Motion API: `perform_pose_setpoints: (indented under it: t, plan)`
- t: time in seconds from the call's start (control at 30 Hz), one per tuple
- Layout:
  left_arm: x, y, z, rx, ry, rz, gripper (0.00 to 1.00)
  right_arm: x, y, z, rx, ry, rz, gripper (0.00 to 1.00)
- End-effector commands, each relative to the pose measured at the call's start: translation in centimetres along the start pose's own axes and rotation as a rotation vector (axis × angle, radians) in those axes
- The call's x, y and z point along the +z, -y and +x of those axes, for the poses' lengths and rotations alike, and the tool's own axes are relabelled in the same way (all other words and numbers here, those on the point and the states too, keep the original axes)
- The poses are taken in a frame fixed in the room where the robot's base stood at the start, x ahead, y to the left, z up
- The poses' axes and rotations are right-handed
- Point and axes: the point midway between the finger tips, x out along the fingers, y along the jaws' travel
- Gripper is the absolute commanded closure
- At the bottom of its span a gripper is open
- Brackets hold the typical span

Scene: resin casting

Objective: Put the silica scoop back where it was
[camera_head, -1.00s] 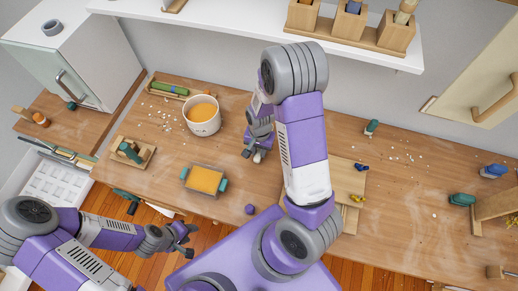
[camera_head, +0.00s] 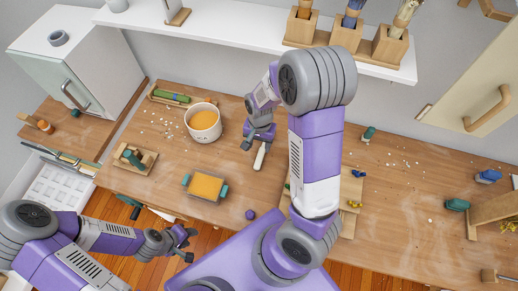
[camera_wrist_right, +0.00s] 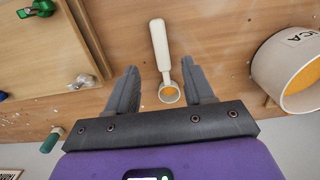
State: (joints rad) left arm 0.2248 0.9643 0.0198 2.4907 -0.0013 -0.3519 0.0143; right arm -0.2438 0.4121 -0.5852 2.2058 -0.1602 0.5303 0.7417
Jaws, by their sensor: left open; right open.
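The silica scoop (camera_head: 260,156) has a pale handle and a small round cup with orange inside. It lies on the bench to the right of the white silica tub (camera_head: 203,122), which holds orange material. In the right wrist view the scoop (camera_wrist_right: 160,50) points away from me, its cup between my finger bases and apart from both fingers. The tub (camera_wrist_right: 292,70) is at the right there, with part of its lettering showing. My right gripper (camera_head: 257,143) is open and empty over the scoop's cup end. My left gripper (camera_head: 185,244) is open and empty in front of the bench.
An orange-filled tray with teal handles (camera_head: 205,186) sits in front of the tub. A wooden stand with a green tool (camera_head: 135,157) is at left. A wooden board (camera_wrist_right: 45,45) lies on the other side of the scoop. My right arm hides part of the bench.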

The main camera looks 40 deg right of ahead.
Motion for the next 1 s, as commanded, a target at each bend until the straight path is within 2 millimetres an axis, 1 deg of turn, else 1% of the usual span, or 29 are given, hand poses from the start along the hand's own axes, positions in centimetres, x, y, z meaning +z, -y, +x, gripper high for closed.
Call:
perform_pose_setpoints:
  t: [0.03, 0.1, 0.23, 0.87, 0.93, 1.0]
  plan:
    - [0.0, -0.2, -0.4, 0.000, 0.000, 0.000, 0.57, 0.0, 0.1, -1.2, -0.003, -0.002, 0.000, 0.48]
    - [0.0, -0.2, -0.6, 0.000, 0.000, 0.000, 0.57, 0.0, 0.1, -2.1, -0.003, -0.001, 0.000, 0.48]
    - [0.0, -0.3, -0.8, 0.000, 0.000, 0.000, 0.57, 0.0, 0.0, -3.0, -0.001, 0.000, 0.001, 0.48]
    - [0.0, -0.3, -0.9, 0.000, 0.000, 0.000, 0.57, 0.0, 0.0, -3.2, 0.001, 0.001, 0.001, 0.48]
    - [0.1, -0.5, -1.2, 0.000, 0.000, 0.000, 0.57, 0.0, 0.0, -3.6, 0.001, 0.001, 0.001, 0.48]
    - [0.1, -0.7, -2.0, 0.000, 0.000, 0.000, 0.57, 0.1, 0.0, -4.4, 0.001, 0.001, 0.001, 0.48]
